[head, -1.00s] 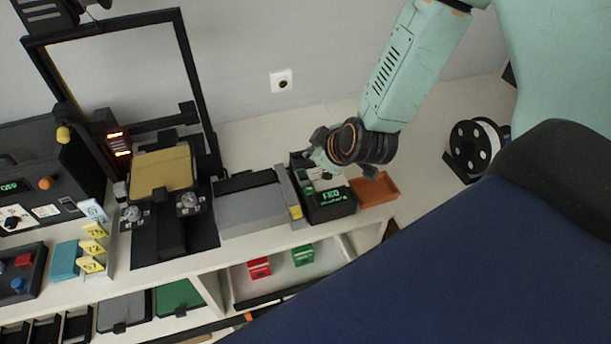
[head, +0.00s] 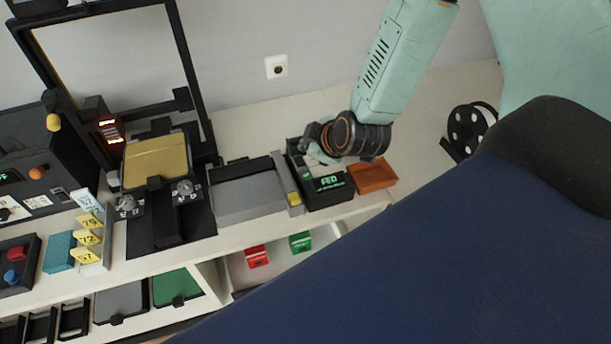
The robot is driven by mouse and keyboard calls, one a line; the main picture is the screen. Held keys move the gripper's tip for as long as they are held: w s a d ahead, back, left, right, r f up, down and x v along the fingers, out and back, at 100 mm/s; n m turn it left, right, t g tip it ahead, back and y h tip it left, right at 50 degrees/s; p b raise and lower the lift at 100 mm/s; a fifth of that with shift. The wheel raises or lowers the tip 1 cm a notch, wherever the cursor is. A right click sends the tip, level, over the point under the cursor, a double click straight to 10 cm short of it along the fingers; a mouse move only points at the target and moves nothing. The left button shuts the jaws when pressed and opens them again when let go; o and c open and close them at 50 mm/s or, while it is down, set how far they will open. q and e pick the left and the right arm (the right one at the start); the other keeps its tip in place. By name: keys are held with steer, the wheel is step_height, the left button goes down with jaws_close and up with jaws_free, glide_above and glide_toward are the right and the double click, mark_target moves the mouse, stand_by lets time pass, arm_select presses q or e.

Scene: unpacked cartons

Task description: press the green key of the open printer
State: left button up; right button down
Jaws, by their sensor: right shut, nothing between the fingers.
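A small black device (head: 330,198) with a lit green display reading FED stands near the shelf's front edge. Its top looks open, with pale and greenish parts (head: 312,172) inside, partly covered by my gripper. I cannot make out a separate green key on it. My right gripper (head: 318,148) is shut and empty, over the back of this device; I cannot tell whether it touches. An open-frame machine with a tall black frame (head: 190,75) and a gold plate (head: 157,158) stands to the left. My left gripper is not in view.
A grey box-like unit (head: 245,190) stands close left of the black device, and an orange tray (head: 372,176) close right. Red (head: 257,256) and green (head: 300,242) boxes are on the lower shelf. The shelf top behind is clear.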

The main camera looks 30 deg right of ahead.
steer(key=b, duration=0.5)
glide_above(308, 177)
step_height(308, 177, down, 6)
steer(key=shift+d, duration=0.1)
steer(key=shift+w+f, duration=0.1)
steer(key=shift+f, duration=0.45)
steer(key=shift+r, duration=0.1)
stand_by(0.4)
